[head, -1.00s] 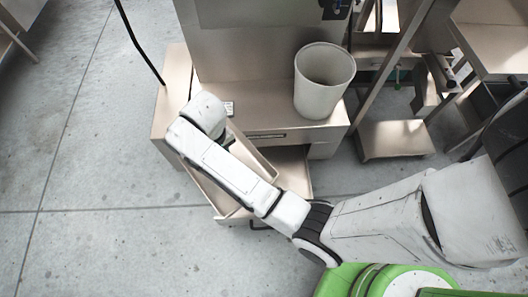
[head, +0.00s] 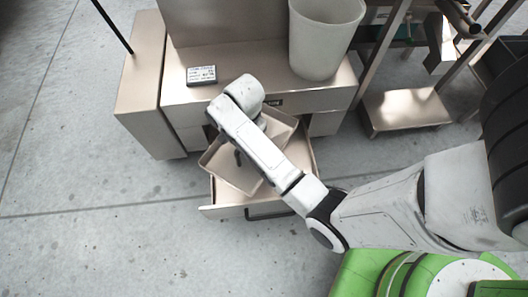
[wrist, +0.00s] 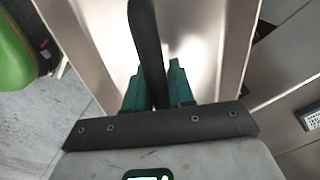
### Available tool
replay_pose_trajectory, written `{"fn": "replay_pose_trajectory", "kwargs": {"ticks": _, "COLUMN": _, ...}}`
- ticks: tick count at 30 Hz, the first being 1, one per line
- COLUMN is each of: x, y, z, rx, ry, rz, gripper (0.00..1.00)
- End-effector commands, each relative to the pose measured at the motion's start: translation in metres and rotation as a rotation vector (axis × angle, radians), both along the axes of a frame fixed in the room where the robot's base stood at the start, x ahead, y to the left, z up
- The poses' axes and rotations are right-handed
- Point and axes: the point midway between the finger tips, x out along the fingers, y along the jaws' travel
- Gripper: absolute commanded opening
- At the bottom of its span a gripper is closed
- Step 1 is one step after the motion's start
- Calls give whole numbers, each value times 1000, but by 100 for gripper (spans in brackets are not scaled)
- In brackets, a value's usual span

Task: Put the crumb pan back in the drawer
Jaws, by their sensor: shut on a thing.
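The crumb pan (head: 226,174) is a shallow, pale metal tray over the open drawer (head: 228,212), turned at an angle to it. My arm hides part of the pan, and I cannot tell whether it touches the drawer. The drawer is pulled out from under the metal counter, with a dark handle (head: 268,214) on its front. In the wrist view, my gripper (wrist: 156,84) has its green fingers shut on the pan's black grip bar (wrist: 147,45). The pan's metal floor (wrist: 190,45) shows beyond the fingers.
A small display (head: 201,75) and a large white bin (head: 322,45) stand on the counter (head: 240,62). A metal side cabinet (head: 142,90) is at the left. A framed stand with a low shelf (head: 405,108) is at the right. The floor (head: 90,250) in front is clear.

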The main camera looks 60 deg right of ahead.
Motion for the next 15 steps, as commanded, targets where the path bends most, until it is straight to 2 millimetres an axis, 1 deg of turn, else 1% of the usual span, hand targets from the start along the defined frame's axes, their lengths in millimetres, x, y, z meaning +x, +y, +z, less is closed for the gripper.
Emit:
{"fn": "replay_pose_trajectory", "kwargs": {"ticks": 1, "x": -4, "y": -6, "z": -27, "rx": 0, "ry": 0, "rz": -61, "gripper": 0}}
{"fn": "replay_pose_trajectory", "kwargs": {"ticks": 6, "x": -15, "y": -23, "z": -69, "rx": 0, "ry": -1, "rz": -270, "gripper": 0}}
{"fn": "replay_pose_trajectory", "kwargs": {"ticks": 10, "x": -21, "y": -31, "z": -91, "rx": 2, "ry": -2, "rz": -391, "gripper": 0}}
{"fn": "replay_pose_trajectory", "kwargs": {"ticks": 15, "x": -27, "y": -37, "z": -105, "rx": 3, "ry": -1, "rz": -481, "gripper": 0}}
